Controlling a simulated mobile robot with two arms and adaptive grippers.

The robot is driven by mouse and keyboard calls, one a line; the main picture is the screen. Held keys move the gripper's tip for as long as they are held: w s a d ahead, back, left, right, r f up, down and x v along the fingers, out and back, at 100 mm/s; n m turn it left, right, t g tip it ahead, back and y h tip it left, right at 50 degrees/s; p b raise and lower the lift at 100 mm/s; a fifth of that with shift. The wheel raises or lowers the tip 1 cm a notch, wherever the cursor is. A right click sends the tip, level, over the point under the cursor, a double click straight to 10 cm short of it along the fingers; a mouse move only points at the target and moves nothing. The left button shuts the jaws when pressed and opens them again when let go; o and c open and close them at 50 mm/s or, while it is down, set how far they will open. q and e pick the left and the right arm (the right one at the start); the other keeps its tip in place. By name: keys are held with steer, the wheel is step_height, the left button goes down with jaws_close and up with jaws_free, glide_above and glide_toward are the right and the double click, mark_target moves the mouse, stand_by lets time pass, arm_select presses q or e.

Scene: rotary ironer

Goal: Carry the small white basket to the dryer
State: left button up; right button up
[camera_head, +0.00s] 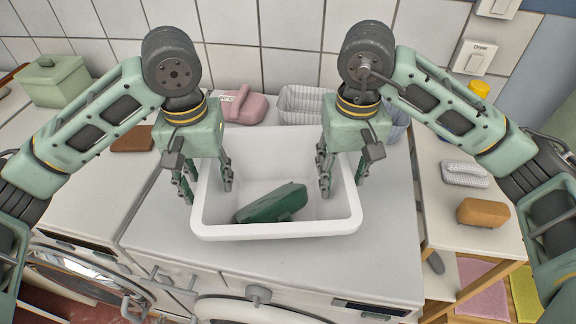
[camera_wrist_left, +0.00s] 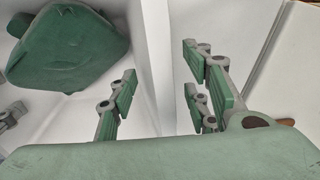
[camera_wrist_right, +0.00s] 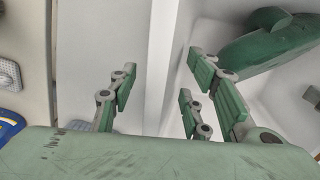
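The white basket (camera_head: 280,228), an open rectangular tub, stands on top of the right front-loading machine (camera_head: 385,258). A dark green item (camera_head: 270,205) lies inside it and also shows in the left wrist view (camera_wrist_left: 70,45). My left gripper (camera_head: 205,188) is open, one finger outside and one inside the basket's left wall. My right gripper (camera_head: 343,182) is open and straddles the right wall likewise. Both wrist views show gaps between the fingers and the wall. A wall switch labelled "Dryer" (camera_head: 478,57) is at the upper right. I cannot tell which machine is the dryer.
Behind the basket are a pink container (camera_head: 245,107) and a ribbed pale basket (camera_head: 302,103). A green lidded box (camera_head: 53,80) and a brown block (camera_head: 132,138) stand on the left. A side table (camera_head: 440,215) on the right holds a brown sponge (camera_head: 482,213) and a soap dish (camera_head: 466,174).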

steer(key=shift+a, duration=0.1)
arm_select(q)
step_height(320, 180, up, 12)
arm_select(e)
step_height(320, 180, up, 12)
stand_by(0.8)
steer(key=shift+r, duration=0.1)
stand_by(0.4)
